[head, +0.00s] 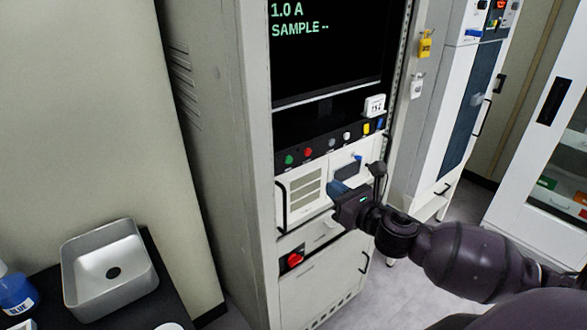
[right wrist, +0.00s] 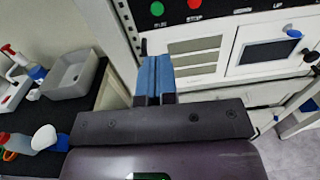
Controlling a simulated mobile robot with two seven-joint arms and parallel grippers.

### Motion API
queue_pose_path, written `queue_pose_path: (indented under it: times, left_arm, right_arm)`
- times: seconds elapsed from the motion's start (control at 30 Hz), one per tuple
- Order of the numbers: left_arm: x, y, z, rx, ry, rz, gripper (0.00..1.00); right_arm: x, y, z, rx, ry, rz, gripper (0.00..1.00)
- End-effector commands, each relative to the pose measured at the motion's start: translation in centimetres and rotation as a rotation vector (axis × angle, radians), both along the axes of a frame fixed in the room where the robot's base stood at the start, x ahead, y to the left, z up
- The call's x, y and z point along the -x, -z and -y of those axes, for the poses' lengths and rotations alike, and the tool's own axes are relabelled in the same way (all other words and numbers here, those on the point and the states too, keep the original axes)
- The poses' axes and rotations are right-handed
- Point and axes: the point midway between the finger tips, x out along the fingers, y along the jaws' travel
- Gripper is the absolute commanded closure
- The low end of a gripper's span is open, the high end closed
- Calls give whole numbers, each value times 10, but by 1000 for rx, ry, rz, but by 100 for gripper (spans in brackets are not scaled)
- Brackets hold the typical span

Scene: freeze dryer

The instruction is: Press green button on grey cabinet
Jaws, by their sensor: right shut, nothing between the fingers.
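The grey cabinet (head: 232,150) stands in the middle of the head view with a dark screen at the top. The green button (head: 289,159) is at the left end of the black button strip below the screen. It also shows at the top of the right wrist view (right wrist: 157,9). My right gripper (head: 335,188) is shut and empty, its blue fingertips in front of the white panels, below and to the right of the green button. In the right wrist view its fingers (right wrist: 155,66) are together, apart from the button. My left gripper is not in view.
A red button (head: 308,152) sits just right of the green one, with more buttons further along. A red switch (head: 294,259) is lower on the cabinet. A grey sink (head: 110,270) stands on a dark counter at the left. A white glass-door cabinet (head: 545,150) stands at the right.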

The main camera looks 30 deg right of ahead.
Motion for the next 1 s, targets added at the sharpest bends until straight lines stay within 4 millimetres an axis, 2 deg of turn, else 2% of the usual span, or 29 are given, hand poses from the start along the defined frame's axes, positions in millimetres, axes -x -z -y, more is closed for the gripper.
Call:
queue_pose_path:
  times: [0.57,0.77,1.0]
  left_arm:
    - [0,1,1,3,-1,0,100]
    - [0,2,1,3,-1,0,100]
    - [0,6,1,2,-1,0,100]
  right_arm:
    - [-4,1,-5,13,-27,-2,100]
    - [-23,0,-6,15,-27,0,100]
    - [-55,1,-9,14,-27,0,100]
